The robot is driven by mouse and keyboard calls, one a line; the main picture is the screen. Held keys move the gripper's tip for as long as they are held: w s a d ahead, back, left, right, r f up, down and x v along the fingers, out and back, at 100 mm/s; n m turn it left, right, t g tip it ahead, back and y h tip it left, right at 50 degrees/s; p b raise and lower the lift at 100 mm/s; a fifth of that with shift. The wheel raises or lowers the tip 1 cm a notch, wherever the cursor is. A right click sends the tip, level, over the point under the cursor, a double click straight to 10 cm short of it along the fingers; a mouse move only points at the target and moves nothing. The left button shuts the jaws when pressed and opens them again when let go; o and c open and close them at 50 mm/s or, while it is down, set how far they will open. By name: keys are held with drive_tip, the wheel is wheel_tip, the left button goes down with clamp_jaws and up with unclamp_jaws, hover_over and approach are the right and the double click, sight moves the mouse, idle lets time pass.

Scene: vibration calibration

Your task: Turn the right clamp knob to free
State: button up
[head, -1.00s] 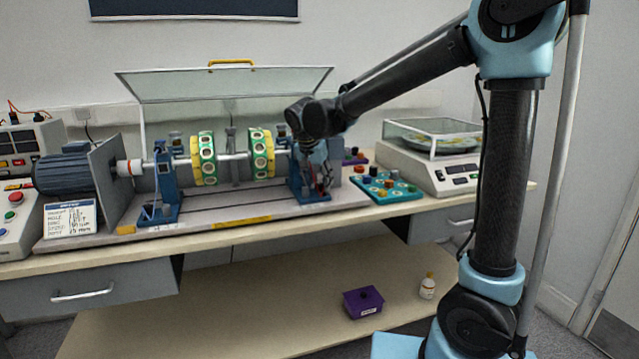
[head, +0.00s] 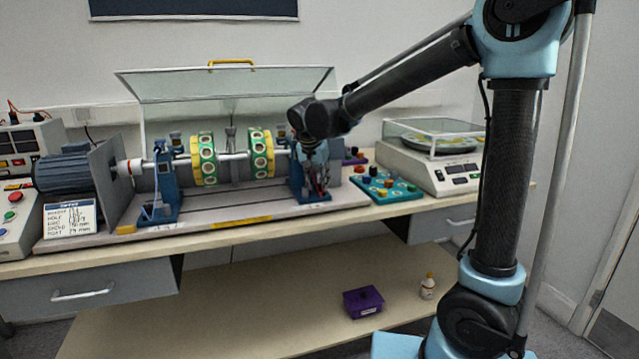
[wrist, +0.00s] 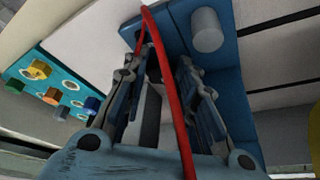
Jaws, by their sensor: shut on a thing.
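The right blue bearing pedestal (head: 296,182) stands at the right end of the rotor shaft and also fills the upper right of the wrist view (wrist: 226,62). My gripper (head: 318,187) points down at this pedestal and covers much of it. In the wrist view my gripper's (wrist: 168,62) two dark fingers stand close to the blue pedestal. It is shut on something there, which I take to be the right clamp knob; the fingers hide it. A grey cylinder (wrist: 207,31) stands clear of the fingers. A red cable (wrist: 168,85) crosses in front of the fingers.
The rotor with its green and yellow discs (head: 207,158) lies left of my gripper. The raised clear cover (head: 225,85) is behind. A teal tray with knobs (head: 400,194) and a balance (head: 430,172) stand to the right. A purple box (head: 363,302) is on the lower shelf.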

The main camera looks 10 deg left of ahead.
drive_tip(key=n, duration=0.2)
drive_tip(key=n+y, duration=0.1)
drive_tip(key=n, duration=0.1)
drive_tip(key=n+y, duration=0.1)
drive_tip(key=n, duration=0.1)
drive_tip(key=shift+w+d, duration=0.1)
drive_tip(key=shift+d, duration=0.2)
drive_tip(key=n+y, duration=0.1)
drive_tip(key=n, duration=0.1)
drive_tip(key=n+g+y, duration=0.1)
drive_tip(key=n, duration=0.2)
drive_tip(key=shift+w+d, duration=0.15)
drive_tip(key=shift+d, duration=0.05)
drive_tip(key=n+g, duration=0.1)
drive_tip(key=n, duration=0.3)
drive_tip(key=n+g+y, duration=0.1)
drive_tip(key=n, duration=0.1)
drive_tip(key=shift+w+d+n+g, duration=0.15)
drive_tip(key=shift+w+n+g, duration=0.1)
drive_tip(key=shift+n+g, duration=0.05)
drive_tip(key=shift+w+n+g, duration=0.1)
drive_tip(key=shift+n+g, duration=0.4)
drive_tip(key=shift+n, duration=0.8)
drive_tip(key=shift+w+n+g, duration=0.1)
drive_tip(key=shift+n+g, duration=0.4)
drive_tip(key=shift+n, duration=0.8)
drive_tip(key=o, duration=1.1)
drive_tip(key=shift+c, duration=0.2)
drive_tip(key=shift+r, duration=0.1)
